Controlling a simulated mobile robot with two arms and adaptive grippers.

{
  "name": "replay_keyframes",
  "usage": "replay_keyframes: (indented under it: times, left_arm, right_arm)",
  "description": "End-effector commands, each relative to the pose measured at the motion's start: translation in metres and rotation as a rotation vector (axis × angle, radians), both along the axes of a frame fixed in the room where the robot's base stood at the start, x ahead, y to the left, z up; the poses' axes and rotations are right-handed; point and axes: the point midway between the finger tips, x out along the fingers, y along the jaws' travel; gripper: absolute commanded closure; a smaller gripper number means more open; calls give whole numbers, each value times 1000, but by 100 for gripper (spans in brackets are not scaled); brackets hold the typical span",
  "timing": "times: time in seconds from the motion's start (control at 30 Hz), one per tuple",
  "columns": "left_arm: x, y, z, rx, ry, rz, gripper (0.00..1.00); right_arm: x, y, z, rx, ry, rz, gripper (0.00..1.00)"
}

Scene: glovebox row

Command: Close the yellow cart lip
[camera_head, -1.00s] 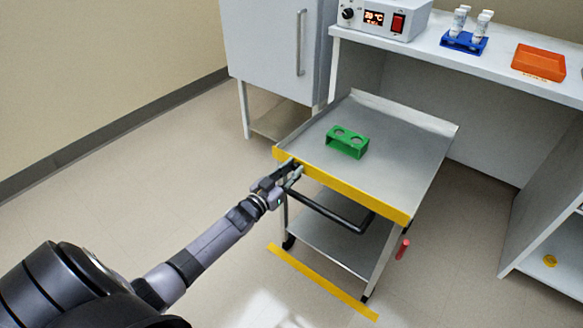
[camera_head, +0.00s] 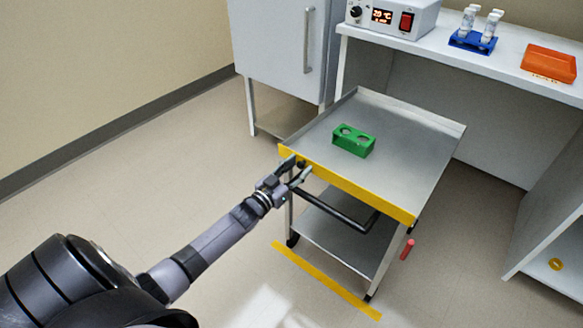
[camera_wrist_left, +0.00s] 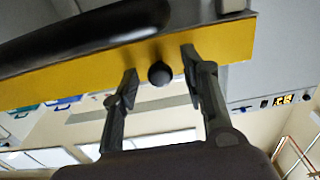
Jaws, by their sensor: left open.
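The yellow cart lip (camera_head: 352,188) stands upright along the front edge of the grey cart's top tray (camera_head: 425,150). My left gripper (camera_head: 298,172) is at the lip's left end. In the left wrist view the yellow lip (camera_wrist_left: 215,50) crosses the top of the picture. A round black knob (camera_wrist_left: 160,74) shows between the two open fingers of my left gripper (camera_wrist_left: 158,82), with a gap on each side. The fingers are not shut on it. My right gripper is not in view.
A black handle bar (camera_head: 345,212) juts out below the lip. A green holder (camera_head: 353,140) sits on the tray. A red cylinder (camera_head: 407,249) is by the cart's right side. A yellow strip (camera_head: 325,280) lies on the floor in front.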

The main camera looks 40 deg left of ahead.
Motion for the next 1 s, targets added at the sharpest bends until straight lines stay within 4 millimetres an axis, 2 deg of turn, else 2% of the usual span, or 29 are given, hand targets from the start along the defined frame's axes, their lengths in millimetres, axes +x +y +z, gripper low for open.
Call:
replay_keyframes:
  times: [0.17, 0.4, 0.6, 0.77, 1.0]
  left_arm:
    - [-23, 2, -3, -1, 3, 0, 59]
    - [-74, 6, -5, 0, 5, 0, 59]
    - [-106, 8, -5, 0, 2, 0, 59]
    - [-117, 10, -5, 0, 1, 1, 59]
    - [-118, 10, -5, 0, -1, 0, 59]
  right_arm:
    - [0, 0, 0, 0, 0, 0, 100]
    - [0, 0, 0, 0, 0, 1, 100]
    - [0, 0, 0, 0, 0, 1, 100]
    - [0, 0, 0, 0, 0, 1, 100]
    - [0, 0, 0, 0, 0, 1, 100]
